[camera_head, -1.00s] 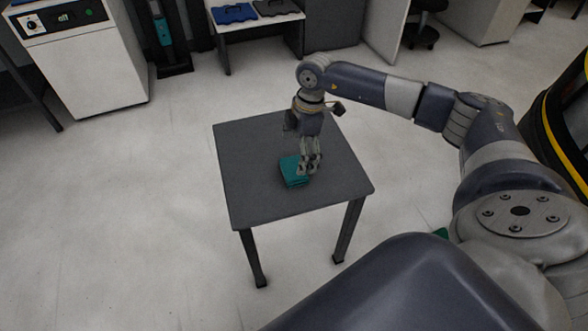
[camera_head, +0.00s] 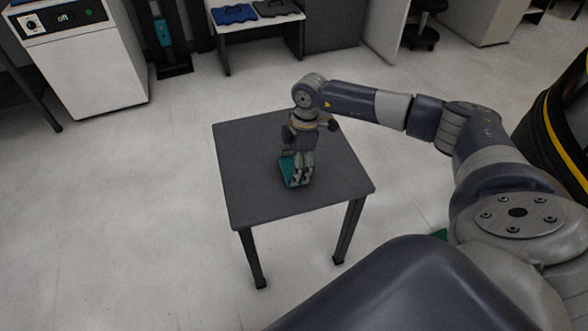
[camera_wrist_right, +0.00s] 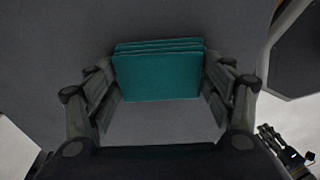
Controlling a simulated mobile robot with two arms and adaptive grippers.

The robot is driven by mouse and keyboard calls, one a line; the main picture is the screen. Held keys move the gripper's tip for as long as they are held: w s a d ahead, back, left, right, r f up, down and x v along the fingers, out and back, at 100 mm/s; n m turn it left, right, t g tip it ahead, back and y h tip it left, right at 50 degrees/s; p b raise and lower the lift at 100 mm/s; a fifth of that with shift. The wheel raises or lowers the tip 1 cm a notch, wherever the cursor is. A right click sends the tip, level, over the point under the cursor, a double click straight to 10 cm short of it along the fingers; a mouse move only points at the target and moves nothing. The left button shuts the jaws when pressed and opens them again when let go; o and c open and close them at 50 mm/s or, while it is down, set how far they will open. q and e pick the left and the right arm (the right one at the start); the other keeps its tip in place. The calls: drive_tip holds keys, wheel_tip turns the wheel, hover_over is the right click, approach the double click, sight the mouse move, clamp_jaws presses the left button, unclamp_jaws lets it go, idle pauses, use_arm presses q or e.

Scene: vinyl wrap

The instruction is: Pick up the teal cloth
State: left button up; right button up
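The teal cloth (camera_head: 285,168) is a folded stack lying on the dark grey table (camera_head: 250,208), partly hidden behind my right gripper (camera_head: 298,183) in the head view. In the right wrist view the cloth (camera_wrist_right: 158,78) lies between the two spread fingers of my right gripper (camera_wrist_right: 160,72), one along each side. The fingers are close to its side edges; I cannot tell whether they touch it.
The tabletop is otherwise bare. Behind it stand a white bench (camera_head: 262,24) with a blue item (camera_head: 233,14) and a dark item (camera_head: 275,8), and a white cabinet (camera_head: 85,65).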

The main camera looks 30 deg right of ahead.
sight(292, 167)
idle(0.3)
drive_tip(key=shift+r, duration=0.55)
wheel_tip(292, 167, up, 3)
drive_tip(key=shift+f+p, duration=0.15)
drive_tip(key=shift+p, duration=0.3)
use_arm(q)
wheel_tip(292, 167, down, 6)
drive_tip(key=s, duration=0.2)
drive_tip(key=shift+a+r+p, duration=0.15)
drive_tip(key=shift+p, duration=0.25)
use_arm(e)
drive_tip(key=shift+s+a+r, duration=0.2)
drive_tip(key=shift+s+a, duration=0.75)
drive_tip(key=shift+s, duration=1.55)
drive_tip(key=shift+s+a+r, duration=0.2)
drive_tip(key=shift+s+a, duration=0.75)
drive_tip(key=shift+s, duration=1.55)
drive_tip(key=shift+s+a+r, duration=0.2)
drive_tip(key=shift+s+a, duration=0.75)
drive_tip(key=shift+s, duration=1.55)
drive_tip(key=shift+o, duration=0.3)
use_arm(q)
drive_tip(key=shift+w, duration=0.1)
use_arm(e)
drive_tip(key=shift+c, duration=0.5)
